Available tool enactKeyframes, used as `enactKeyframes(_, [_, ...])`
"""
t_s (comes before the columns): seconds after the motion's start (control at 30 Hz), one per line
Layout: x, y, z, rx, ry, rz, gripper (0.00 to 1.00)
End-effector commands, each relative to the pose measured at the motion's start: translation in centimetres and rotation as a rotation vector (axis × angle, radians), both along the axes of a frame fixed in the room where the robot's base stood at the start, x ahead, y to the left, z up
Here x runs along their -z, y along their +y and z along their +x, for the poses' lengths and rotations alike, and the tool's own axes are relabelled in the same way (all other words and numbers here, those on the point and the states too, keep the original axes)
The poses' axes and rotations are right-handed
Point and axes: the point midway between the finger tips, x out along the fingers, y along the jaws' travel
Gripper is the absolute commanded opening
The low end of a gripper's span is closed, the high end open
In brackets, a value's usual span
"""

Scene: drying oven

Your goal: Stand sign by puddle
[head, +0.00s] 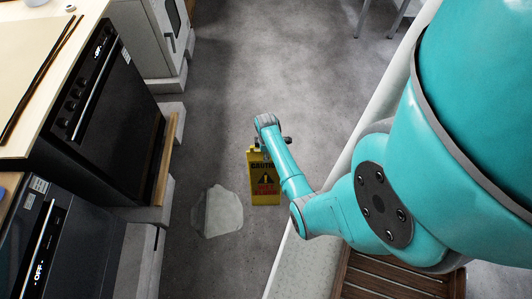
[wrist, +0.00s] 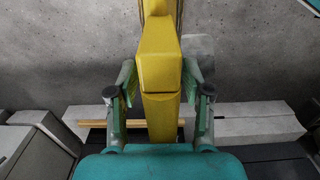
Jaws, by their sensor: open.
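The yellow caution sign (head: 264,187) stands upright on the grey floor in the head view, its printed face showing. The puddle (head: 222,211) is a pale, irregular patch on the floor just left of the sign, with a narrow gap between them. My gripper (wrist: 160,82) is open at the top of the sign. In the wrist view the sign (wrist: 158,55) runs between the two spread fingers, with small gaps visible on both sides. A pale patch that looks like the puddle (wrist: 203,52) shows behind it at the right. My arm hides the gripper's fingers in the head view.
Black ovens (head: 105,105) on a bench line the left side, with a wooden strip (head: 167,160) along the low ledge. A white cabinet (head: 165,40) stands at the back left. A slatted wooden surface (head: 385,278) is at lower right. The floor behind the sign is clear.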

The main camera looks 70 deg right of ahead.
Motion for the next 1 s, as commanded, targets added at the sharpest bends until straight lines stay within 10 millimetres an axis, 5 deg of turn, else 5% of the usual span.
enactKeyframes(0.27, [-1.9, -0.1, 0.1, 0.000, -0.002, -0.002, 0.50])
enactKeyframes(0.73, [-10.5, 0.0, 0.0, 0.000, -0.002, -0.001, 0.50])
enactKeyframes(1.0, [-11.7, 0.8, 0.1, 0.002, -0.008, -0.010, 0.50])
